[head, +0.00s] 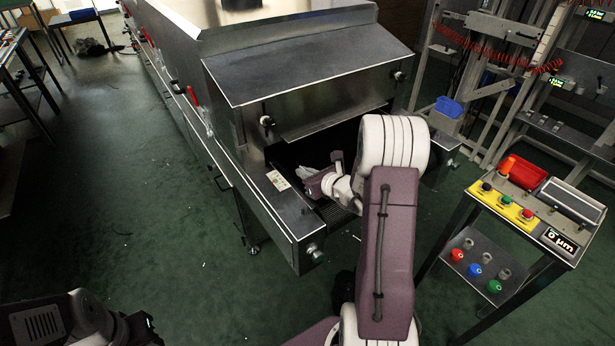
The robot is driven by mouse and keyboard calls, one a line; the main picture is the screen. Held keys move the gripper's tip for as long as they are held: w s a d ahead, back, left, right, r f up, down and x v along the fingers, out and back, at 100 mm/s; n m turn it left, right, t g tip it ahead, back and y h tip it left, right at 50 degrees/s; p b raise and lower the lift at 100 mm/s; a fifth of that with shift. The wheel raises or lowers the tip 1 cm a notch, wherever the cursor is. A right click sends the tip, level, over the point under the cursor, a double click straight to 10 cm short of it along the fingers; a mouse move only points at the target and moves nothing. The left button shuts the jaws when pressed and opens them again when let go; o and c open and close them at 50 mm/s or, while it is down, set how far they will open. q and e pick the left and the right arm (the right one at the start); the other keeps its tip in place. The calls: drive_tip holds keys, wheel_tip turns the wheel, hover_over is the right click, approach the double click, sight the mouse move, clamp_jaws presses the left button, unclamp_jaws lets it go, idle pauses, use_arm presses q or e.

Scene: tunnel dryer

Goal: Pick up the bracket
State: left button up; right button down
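My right arm reaches from the bottom centre into the dark mouth of the steel tunnel dryer (310,60). My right gripper (313,183) is inside the opening, low over the dryer's belt (338,212). Its fingertips are small and partly hidden, so I cannot tell whether they are open or shut. A pale grey shape (307,172) shows at the gripper's end; I cannot tell whether it is the bracket or part of the gripper. No bracket can be clearly made out elsewhere. Part of my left arm shows at the bottom left; its fingers are not visible.
The dryer's hood (310,62) overhangs the opening, and a steel side rail (262,208) borders it on the left. A control stand (535,215) with buttons and a red bin (524,174) stands at the right. A rack holds a blue bin (449,107).

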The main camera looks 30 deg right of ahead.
drive_tip(key=r, duration=0.1)
drive_tip(key=r+p, duration=0.1)
drive_tip(key=r, duration=0.3)
drive_tip(key=shift+s+d+p, duration=0.1)
drive_tip(key=shift+d+p, duration=0.15)
drive_tip(key=shift+p, duration=0.05)
drive_tip(key=s+d+r+p, duration=0.2)
drive_tip(key=s+d+r, duration=0.4)
drive_tip(key=d, duration=0.3)
drive_tip(key=shift+d+p, duration=0.25)
drive_tip(key=shift+p, duration=0.15)
